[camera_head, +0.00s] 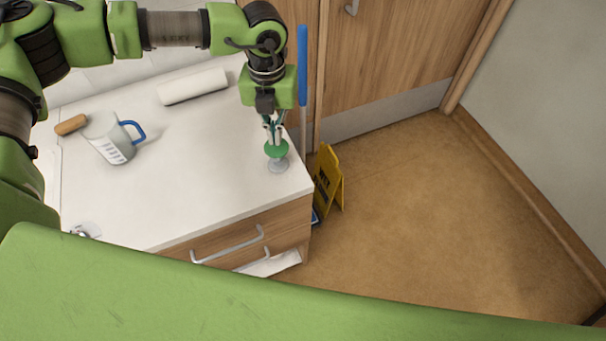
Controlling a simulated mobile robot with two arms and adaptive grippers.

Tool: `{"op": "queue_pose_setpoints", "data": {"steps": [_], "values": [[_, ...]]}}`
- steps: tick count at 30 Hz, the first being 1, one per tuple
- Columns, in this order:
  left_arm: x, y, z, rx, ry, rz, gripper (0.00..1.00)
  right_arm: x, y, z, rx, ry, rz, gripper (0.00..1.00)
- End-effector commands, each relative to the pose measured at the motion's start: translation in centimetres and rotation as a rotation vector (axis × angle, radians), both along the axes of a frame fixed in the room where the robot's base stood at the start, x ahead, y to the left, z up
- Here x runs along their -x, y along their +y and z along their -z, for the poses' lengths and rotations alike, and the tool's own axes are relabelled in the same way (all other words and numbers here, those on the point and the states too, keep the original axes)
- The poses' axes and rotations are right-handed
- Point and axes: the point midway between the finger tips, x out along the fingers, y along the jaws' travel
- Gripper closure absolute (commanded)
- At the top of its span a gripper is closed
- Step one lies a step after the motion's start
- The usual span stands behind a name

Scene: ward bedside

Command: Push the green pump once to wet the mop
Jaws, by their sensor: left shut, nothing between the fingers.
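The green pump (277,149) stands on the white cabinet top near its right corner, with a green head on a clear grey base. My left gripper (273,141) points down right at the pump's head, its fingers shut with nothing between them. From this angle I cannot tell whether the fingertips touch the head or are just above it. A blue mop handle (303,66) stands upright behind the cabinet's right side. The mop's head is mostly hidden by the cabinet. My right gripper is not in view.
A measuring jug (111,146) with a blue handle, a wooden-ended item (71,125) and a white roll (193,87) are on the cabinet top (190,190). A yellow floor sign (328,178) stands by the cabinet's right side. The brown floor at right is clear.

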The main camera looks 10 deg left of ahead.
Motion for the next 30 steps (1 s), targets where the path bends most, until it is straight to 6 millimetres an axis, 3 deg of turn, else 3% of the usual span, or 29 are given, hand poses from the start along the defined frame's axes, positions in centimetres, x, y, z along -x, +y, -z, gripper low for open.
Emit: {"op": "queue_pose_setpoints", "data": {"steps": [30], "values": [[0.0,0.0,3.8,0.000,0.001,0.000,1.00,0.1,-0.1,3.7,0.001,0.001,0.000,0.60]]}}
